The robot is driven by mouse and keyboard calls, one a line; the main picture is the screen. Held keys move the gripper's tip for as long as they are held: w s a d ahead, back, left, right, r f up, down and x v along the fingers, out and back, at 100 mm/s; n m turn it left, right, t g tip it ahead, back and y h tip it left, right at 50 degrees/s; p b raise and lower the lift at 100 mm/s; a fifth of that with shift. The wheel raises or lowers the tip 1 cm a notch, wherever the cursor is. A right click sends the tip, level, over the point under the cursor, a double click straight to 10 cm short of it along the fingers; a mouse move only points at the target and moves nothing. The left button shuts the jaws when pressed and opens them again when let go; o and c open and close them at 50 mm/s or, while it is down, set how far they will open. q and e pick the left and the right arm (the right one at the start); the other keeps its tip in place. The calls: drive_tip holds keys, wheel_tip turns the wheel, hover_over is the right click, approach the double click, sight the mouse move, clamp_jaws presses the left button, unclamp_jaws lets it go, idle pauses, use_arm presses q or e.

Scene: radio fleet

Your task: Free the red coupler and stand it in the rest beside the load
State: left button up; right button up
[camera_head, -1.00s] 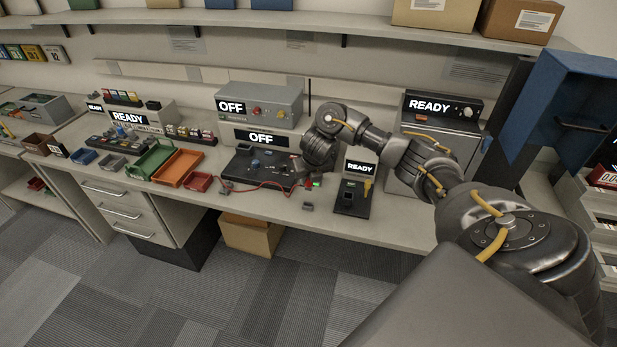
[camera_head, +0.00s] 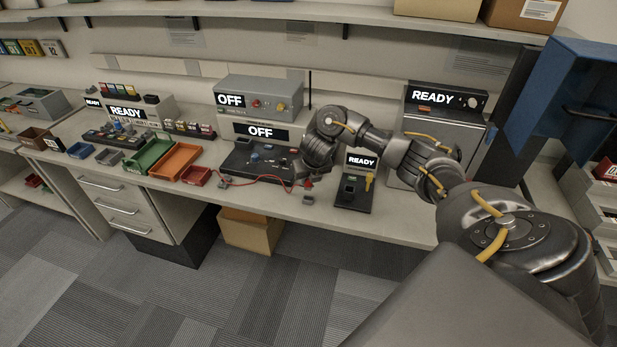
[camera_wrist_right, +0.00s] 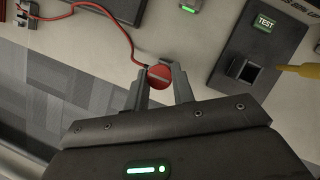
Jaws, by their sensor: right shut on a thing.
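My right gripper (camera_wrist_right: 160,90) is shut on the red coupler (camera_wrist_right: 160,77), a round red piece held between the fingertips in the right wrist view. A red cable (camera_wrist_right: 105,15) runs from the coupler toward the upper left. In the head view the red coupler (camera_head: 308,183) shows as a small red spot below my right wrist, above the bench's front part. My arm hides most of the gripper there. I cannot tell which piece is the rest. My left gripper is not in view.
A black READY unit (camera_head: 353,192) with a yellow part and a dark square socket (camera_wrist_right: 262,75) stands right of the gripper. A dark panel (camera_head: 245,162) under an OFF sign lies to the left. Red (camera_head: 195,176) and orange (camera_head: 177,162) trays stand further left.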

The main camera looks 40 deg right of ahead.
sight(309, 187)
drive_tip(key=shift+f+b, duration=0.5)
drive_tip(key=shift+f, duration=0.5)
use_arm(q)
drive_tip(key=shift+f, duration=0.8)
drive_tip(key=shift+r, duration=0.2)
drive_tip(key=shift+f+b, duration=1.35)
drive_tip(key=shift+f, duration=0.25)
use_arm(e)
drive_tip(key=shift+f, duration=1.9)
drive_tip(key=o, duration=1)
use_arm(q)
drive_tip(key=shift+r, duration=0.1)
use_arm(e)
drive_tip(key=shift+o, duration=0.2)
drive_tip(key=shift+r, duration=0.1)
use_arm(q)
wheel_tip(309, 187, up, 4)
drive_tip(key=p, duration=0.4)
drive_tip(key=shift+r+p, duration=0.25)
drive_tip(key=shift+p, duration=0.05)
use_arm(e)
drive_tip(key=v, duration=1)
drive_tip(key=shift+s+r, duration=0.2)
drive_tip(key=shift+r, duration=0.1)
